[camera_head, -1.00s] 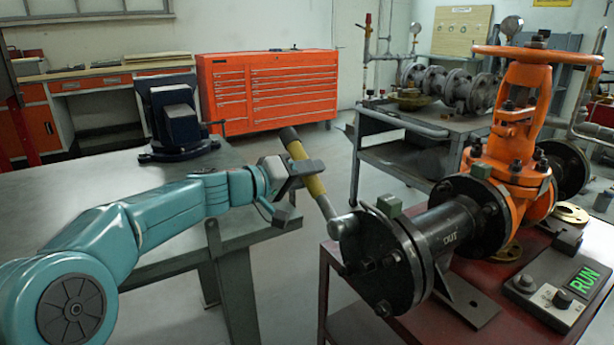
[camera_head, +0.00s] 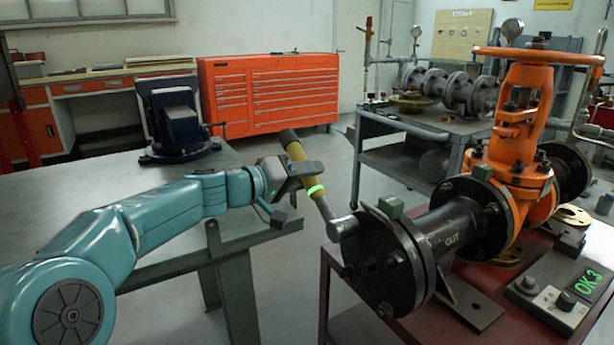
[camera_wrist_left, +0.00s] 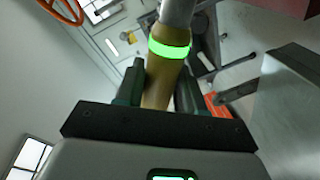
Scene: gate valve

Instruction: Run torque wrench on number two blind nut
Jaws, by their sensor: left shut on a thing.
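My left gripper (camera_head: 297,174) is shut on the yellow grip of the torque wrench (camera_head: 311,185). The wrench slants down to the right, and its head sits at the upper left of the black blind flange (camera_head: 377,262), over the nut there, which it hides. I cannot read any nut numbers. The control box (camera_head: 548,302) display shows "OK 3" in green. My right gripper is not in view.
The orange gate valve (camera_head: 522,130) with its handwheel stands on the red bench (camera_head: 345,292), joined to the black pipe marked OUT. A steel table (camera_head: 70,190) with a blue vise (camera_head: 178,118) is at the left. Open floor lies between table and bench.

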